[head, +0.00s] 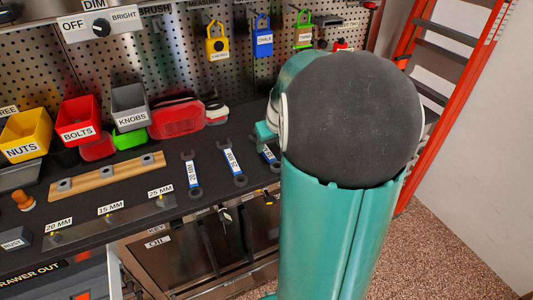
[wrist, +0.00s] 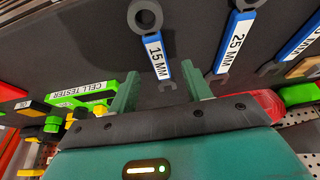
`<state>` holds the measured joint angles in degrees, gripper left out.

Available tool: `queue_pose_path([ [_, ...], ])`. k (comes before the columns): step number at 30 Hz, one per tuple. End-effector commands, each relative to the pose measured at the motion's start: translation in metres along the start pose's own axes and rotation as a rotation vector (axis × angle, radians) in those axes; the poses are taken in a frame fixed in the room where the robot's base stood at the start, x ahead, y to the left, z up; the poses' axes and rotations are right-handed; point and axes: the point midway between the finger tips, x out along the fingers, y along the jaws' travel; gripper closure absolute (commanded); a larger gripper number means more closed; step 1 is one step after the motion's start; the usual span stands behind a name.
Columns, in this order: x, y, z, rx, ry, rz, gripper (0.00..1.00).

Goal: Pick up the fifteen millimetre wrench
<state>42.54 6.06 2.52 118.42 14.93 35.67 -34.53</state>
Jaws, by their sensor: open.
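The fifteen millimetre wrench (wrist: 154,48) has a blue handle with a white 15 MM label and grey ends. In the wrist view its ring end is at the top and its open jaw end points down between my fingers. My gripper (wrist: 160,88) is open, with one green finger on each side of that lower end, and nothing is gripped. I cannot tell the height between fingers and wrench.
The 25 MM wrench (wrist: 236,42) lies close to the right in the wrist view. The 20 MM wrench (head: 192,175) is further along the dark bench top. A green cell tester (wrist: 78,96) is left of my fingers. A pegboard with padlocks (head: 262,38) stands behind.

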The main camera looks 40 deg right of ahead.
Motion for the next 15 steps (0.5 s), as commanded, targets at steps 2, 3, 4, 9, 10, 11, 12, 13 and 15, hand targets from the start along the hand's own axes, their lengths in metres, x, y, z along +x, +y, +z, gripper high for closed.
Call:
queue_pose_path([
  [2, 0.011, 0.001, 0.0, 0.001, -0.004, -0.002, 0.51],
  [3, 0.018, 0.002, 0.0, 0.001, -0.004, -0.002, 0.51],
  [4, 0.023, 0.002, 0.0, 0.001, -0.004, -0.002, 0.51],
  [9, 0.045, 0.002, -0.002, -0.001, -0.002, -0.001, 0.51],
  [10, 0.047, 0.002, -0.003, -0.001, -0.001, -0.001, 0.51],
  [11, 0.048, 0.002, -0.003, -0.001, -0.001, -0.001, 0.51],
  [12, 0.049, 0.002, -0.003, -0.001, -0.001, -0.001, 0.51],
  [13, 0.049, 0.002, -0.003, -0.001, -0.001, 0.0, 0.51],
  [15, 0.049, 0.002, -0.003, -0.001, 0.0, 0.0, 0.51],
])
